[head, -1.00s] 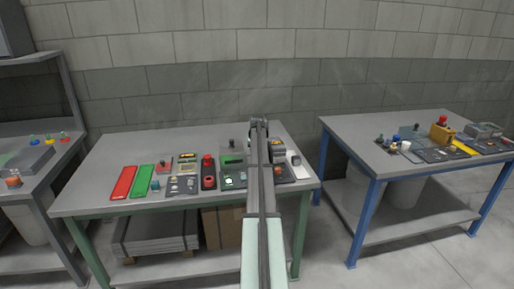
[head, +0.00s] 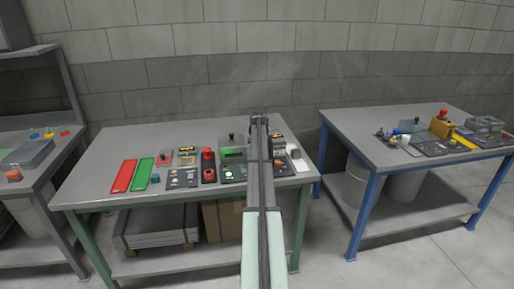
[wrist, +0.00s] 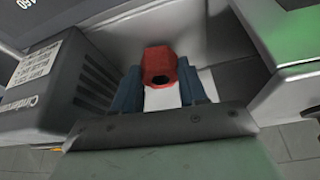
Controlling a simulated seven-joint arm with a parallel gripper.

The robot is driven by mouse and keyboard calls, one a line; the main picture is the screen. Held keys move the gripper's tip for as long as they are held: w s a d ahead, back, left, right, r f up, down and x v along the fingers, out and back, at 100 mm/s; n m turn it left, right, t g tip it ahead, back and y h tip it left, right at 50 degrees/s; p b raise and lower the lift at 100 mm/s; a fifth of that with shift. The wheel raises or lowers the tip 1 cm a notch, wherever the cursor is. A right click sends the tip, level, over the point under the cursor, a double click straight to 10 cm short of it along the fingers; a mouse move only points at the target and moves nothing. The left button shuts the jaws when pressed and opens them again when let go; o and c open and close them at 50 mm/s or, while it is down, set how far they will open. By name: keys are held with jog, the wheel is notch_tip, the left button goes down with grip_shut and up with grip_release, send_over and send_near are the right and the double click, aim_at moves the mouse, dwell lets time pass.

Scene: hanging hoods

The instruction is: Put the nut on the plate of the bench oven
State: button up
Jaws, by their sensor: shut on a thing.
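A red hexagonal nut (wrist: 160,62) with a dark round hole sits between the tips of my gripper's two blue-grey fingers (wrist: 160,88) in the wrist view. My gripper is shut on it. A grey housing with side vents and a white label (wrist: 62,88) stands close on the left of the nut; I cannot tell for sure whether it is the bench oven. In the head view my gripper (head: 259,118) is over the back of the middle table, and the nut is too small to tell there. The oven's plate cannot be made out.
A grey housing with a green face (wrist: 292,62) is close on the right in the wrist view. The middle table (head: 110,150) carries a red strip (head: 123,176), a green strip (head: 146,173) and several small devices. Its back left is clear. A blue-legged table (head: 345,135) stands right.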

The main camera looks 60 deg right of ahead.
jog(key=shift+f, duration=0.3)
jog(key=o, duration=1.3)
jog(key=v, duration=1.3)
jog(key=shift+a+r, duration=0.1)
jog(key=shift+r, duration=0.25)
